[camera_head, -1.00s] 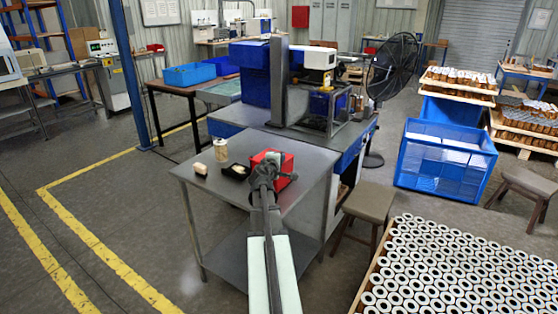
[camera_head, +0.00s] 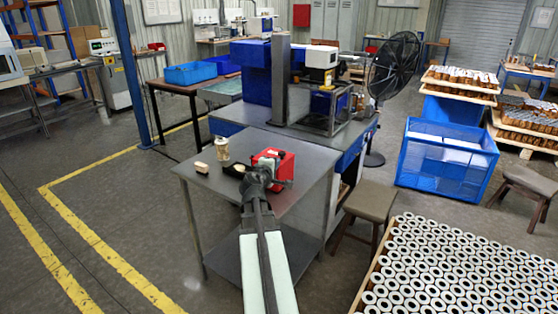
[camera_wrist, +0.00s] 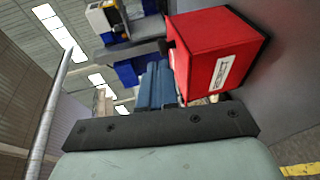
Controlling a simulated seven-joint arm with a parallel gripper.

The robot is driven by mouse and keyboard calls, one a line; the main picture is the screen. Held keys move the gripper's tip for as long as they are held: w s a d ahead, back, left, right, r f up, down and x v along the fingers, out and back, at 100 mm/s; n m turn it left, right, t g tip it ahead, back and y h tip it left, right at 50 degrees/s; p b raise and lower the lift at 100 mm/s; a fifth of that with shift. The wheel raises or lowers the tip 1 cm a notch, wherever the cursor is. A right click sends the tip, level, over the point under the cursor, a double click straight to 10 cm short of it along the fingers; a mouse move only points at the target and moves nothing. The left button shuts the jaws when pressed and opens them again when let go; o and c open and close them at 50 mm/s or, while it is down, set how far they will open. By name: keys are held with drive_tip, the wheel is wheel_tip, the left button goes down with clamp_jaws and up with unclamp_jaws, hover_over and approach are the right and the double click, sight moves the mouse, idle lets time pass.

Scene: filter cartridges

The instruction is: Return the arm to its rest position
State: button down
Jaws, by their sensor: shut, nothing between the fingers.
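My gripper (camera_head: 268,168) is shut and empty, above the right part of the grey metal table (camera_head: 235,218). In the head view it overlaps a red box (camera_head: 286,162), and whether they touch cannot be told there. In the wrist view the closed fingers (camera_wrist: 155,85) point away from the camera, and the red box (camera_wrist: 215,55) with a white label is just to their right. My arm reaches in from the bottom of the head view.
A cream cylinder (camera_head: 222,150), a small beige block (camera_head: 201,167) and a partly hidden black tray (camera_head: 233,171) are on the table's left part. A machine (camera_head: 318,110) stands behind. A stool (camera_head: 368,201) and a crate of cartridges (camera_head: 450,270) are to the right.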

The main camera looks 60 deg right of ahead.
drive_tip(key=v, duration=0.6)
drive_tip(key=shift+a, duration=0.1)
drive_tip(key=s+a+f+m+g+y, duration=0.25)
drive_tip(key=f+m+y, duration=0.2)
drive_tip(key=f, duration=0.35)
drive_tip(key=s+a+f+m+g+y, duration=0.1)
drive_tip(key=a+f+m+y, duration=0.3)
drive_tip(key=f, duration=0.4)
drive_tip(key=w+a+f+g+y, duration=0.15)
drive_tip(key=a+f+y, duration=0.45)
drive_tip(key=a+f, duration=1.6)
drive_tip(key=s+a+f+n+g+y, duration=0.1)
drive_tip(key=s+a+f, duration=0.2)
drive_tip(key=a+f, duration=0.3)
drive_tip(key=s+a+f+g+y, duration=0.1)
drive_tip(key=s+a+f, duration=0.2)
drive_tip(key=a+f, duration=0.3)
drive_tip(key=s+a+f+n+g, duration=0.2)
drive_tip(key=s+a+f, duration=0.2)
drive_tip(key=s+a, duration=0.2)
drive_tip(key=s+a+f+n+g+h, duration=0.1)
drive_tip(key=s+a+f+n+g, duration=0.1)
drive_tip(key=s+a+f, duration=0.2)
drive_tip(key=s+a, duration=0.3)
drive_tip(key=shift+s+a+f, duration=0.3)
drive_tip(key=shift+a+f, duration=0.05)
drive_tip(key=shift+a, duration=0.05)
